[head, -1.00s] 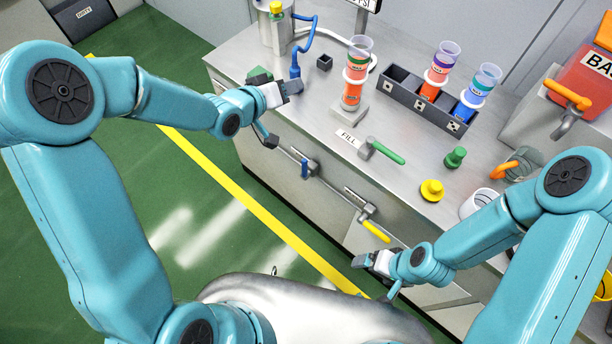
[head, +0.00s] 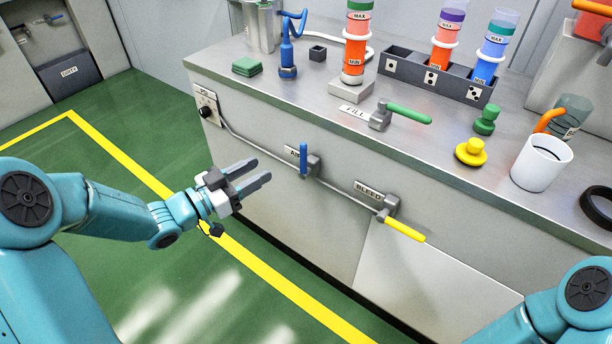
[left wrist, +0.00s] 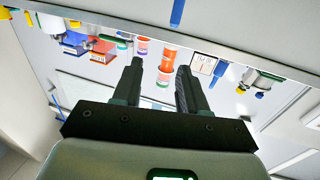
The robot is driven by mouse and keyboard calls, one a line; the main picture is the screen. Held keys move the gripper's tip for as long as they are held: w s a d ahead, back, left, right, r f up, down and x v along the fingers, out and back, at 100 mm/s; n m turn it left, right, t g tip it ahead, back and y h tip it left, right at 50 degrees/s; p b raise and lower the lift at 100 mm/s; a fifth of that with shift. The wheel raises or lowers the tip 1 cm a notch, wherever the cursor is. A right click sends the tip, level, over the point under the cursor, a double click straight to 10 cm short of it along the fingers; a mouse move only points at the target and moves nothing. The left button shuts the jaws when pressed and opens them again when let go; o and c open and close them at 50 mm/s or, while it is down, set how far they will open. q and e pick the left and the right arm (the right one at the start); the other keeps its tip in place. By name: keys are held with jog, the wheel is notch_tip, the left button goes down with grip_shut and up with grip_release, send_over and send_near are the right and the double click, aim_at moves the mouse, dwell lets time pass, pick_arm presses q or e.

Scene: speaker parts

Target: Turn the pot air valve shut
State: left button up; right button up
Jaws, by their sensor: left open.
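The air valve (head: 313,166) is on the front face of the metal counter, under a label that seems to read AIR. Its blue lever handle (head: 303,160) stands upright, across the pipe. A blue bar, likely this handle, shows at the top of the left wrist view (left wrist: 177,13). My left gripper (head: 262,171) is left of the valve, in front of the counter face, fingers pointing toward the handle. My right gripper is out of view.
A bleed valve (head: 391,207) with a yellow handle (head: 404,229) is to the right on the same pipe. The metal pot (head: 263,25), blue fitting (head: 288,60) and green-handled fill valve (head: 380,116) are on the counter top. The green floor is clear.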

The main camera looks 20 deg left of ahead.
pick_arm(q)
notch_tip(320, 180, down, 4)
jog(key=a+b, duration=0.2)
jog(key=b, duration=0.2)
send_over(304, 171)
jog(key=shift+w+a+r+n+y, duration=0.15)
jog(key=shift+w+a+n+y, duration=0.15)
jog(key=shift+w+y, duration=0.15)
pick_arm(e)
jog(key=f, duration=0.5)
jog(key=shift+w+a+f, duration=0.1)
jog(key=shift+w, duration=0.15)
pick_arm(q)
jog(key=shift+d, duration=0.1)
grip_shut()
